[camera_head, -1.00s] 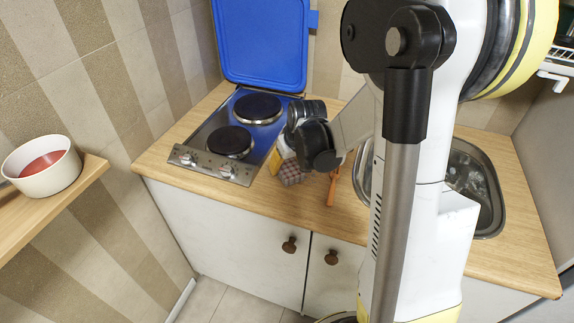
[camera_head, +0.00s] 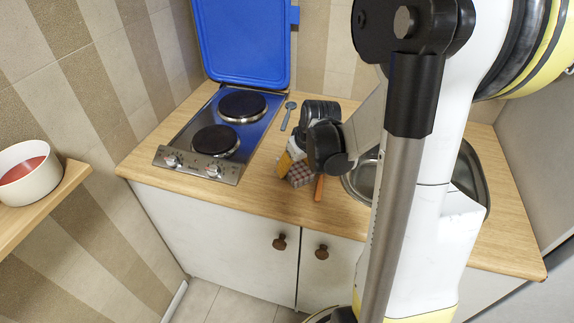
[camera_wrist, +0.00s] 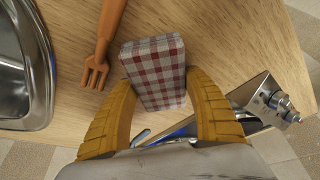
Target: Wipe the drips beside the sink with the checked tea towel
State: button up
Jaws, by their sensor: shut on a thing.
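The red-and-white checked tea towel (camera_wrist: 155,75) is a folded block between the yellow fingers of my gripper (camera_wrist: 162,84) in the wrist view. My gripper is shut on it. In the head view, the towel (camera_head: 300,174) shows below my black wrist, over the worktop between hob and sink. I cannot tell whether it touches the wood. The steel sink (camera_head: 362,180) is just to its right, partly hidden by my arm; its rim also shows at the left of the wrist view (camera_wrist: 48,75). No drips can be made out.
An orange fork-like utensil (camera_wrist: 98,68) lies between towel and sink, close to the towel. The hob (camera_head: 200,165), with its blue lid (camera_head: 243,40) raised, is to the left. A grey spoon (camera_head: 288,114) lies beside it. Worktop (camera_head: 262,190) in front is clear.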

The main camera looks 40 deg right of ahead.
aim_at(308, 169)
jog(key=shift+s+d, duration=0.65)
jog(key=shift+s, duration=0.2)
jog(key=shift+s+d, duration=0.65)
jog(key=shift+s, duration=0.15)
jog(key=shift+a, duration=0.1)
